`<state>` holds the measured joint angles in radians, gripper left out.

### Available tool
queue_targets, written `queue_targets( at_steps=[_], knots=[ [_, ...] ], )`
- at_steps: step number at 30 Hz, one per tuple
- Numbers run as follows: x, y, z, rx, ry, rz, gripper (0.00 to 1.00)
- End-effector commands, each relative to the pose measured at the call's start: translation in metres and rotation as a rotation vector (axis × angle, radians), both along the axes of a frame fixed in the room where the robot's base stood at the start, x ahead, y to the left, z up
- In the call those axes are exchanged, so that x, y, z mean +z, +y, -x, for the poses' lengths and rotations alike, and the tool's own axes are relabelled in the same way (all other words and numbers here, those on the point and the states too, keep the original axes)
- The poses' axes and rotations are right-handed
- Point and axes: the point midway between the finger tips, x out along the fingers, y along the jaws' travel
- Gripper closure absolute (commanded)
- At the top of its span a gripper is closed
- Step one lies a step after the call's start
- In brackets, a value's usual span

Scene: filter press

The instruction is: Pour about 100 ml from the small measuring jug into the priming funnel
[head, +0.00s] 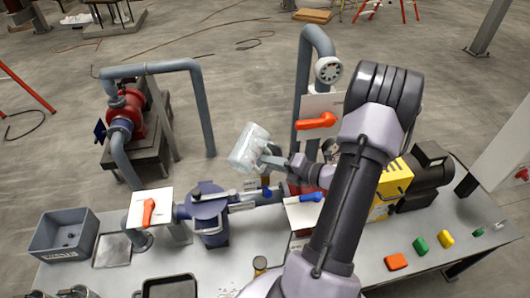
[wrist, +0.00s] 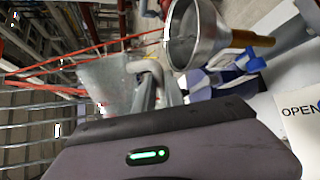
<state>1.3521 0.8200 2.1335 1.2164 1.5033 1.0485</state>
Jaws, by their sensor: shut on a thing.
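The small measuring jug (head: 248,148) is clear and tilted in the head view, held above the pipework. It also shows at the left centre of the wrist view (wrist: 108,84). My gripper (head: 272,162) is shut on its handle (wrist: 150,72). The priming funnel (wrist: 194,36) is a metal cone on a brass-coloured stem, beside the jug at the top of the wrist view. In the head view the funnel is mostly hidden around the jug and my gripper. I cannot make out the liquid level or any stream.
A blue strainer body (head: 208,212) and pipes stand below the jug. An upright grey pipe with a gauge (head: 328,70) rises behind my arm. A grey bin (head: 64,234) is at the left. Coloured blocks (head: 397,262) lie at the front right. An OPEN sign (wrist: 300,108) shows at right.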

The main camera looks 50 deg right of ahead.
Motion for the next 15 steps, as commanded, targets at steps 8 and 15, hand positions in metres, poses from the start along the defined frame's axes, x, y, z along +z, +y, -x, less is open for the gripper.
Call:
queue_targets(
  at_steps=[8, 15],
  knots=[
    [0.0021, -0.0017, -0.0002, 0.000, 0.001, -0.022, 1.00],
    [0.0026, -0.0027, -0.0004, 0.001, 0.004, -0.041, 1.00]
  ],
)
